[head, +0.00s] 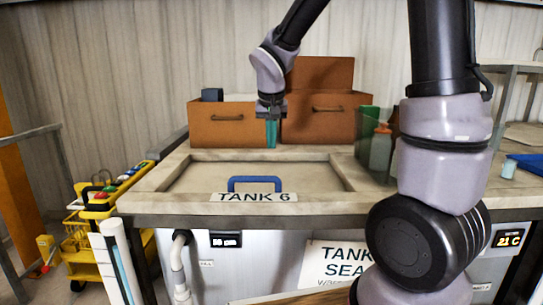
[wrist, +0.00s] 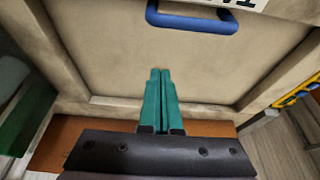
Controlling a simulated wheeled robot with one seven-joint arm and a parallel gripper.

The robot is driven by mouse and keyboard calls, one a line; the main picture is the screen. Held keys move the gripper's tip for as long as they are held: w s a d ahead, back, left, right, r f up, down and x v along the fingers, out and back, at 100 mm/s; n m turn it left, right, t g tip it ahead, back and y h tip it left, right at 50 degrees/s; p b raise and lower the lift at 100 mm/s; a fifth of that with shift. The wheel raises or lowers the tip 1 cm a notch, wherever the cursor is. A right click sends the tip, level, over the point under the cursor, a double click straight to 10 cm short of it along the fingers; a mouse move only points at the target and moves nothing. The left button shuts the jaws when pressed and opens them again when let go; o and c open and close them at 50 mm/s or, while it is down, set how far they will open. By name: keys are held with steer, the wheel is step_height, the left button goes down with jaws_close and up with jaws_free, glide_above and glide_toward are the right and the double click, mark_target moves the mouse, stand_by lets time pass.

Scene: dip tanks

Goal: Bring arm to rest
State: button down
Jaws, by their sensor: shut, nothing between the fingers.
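My gripper (head: 271,135) hangs over the back edge of the closed tank, in front of the brown boxes, in the head view. Its teal fingers (wrist: 160,78) are together with nothing between them in the wrist view. Below them is the beige tank lid (head: 210,177) with a blue handle (head: 255,184), apart from the fingers; the handle also shows at the top of the wrist view (wrist: 192,24). A "TANK 6" label (head: 254,197) is on the front rim. My arm crosses the right side of the head view and hides part of the bench.
Two brown boxes (head: 228,133) stand at the back; the right one (head: 318,130) has a raised lid. Bottles (head: 380,152) and a green container (head: 367,125) stand right of the tank. A yellow cart (head: 95,205) is at left. A sign (head: 335,262) hangs on the tank front.

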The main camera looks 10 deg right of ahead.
steer(key=s+d+r+m+t+y, duration=0.1)
steer(key=s+d+r, duration=0.3)
steer(key=s, duration=0.5)
steer(key=s+d+r+m+t+y, duration=0.1)
steer(key=s+d+r+t, duration=0.1)
steer(key=s+d+r, duration=0.3)
steer(key=s+r, duration=0.3)
steer(key=s, duration=0.2)
steer(key=shift+s+d+y, duration=0.15)
steer(key=shift+s+y, duration=0.05)
steer(key=shift+y, duration=0.2)
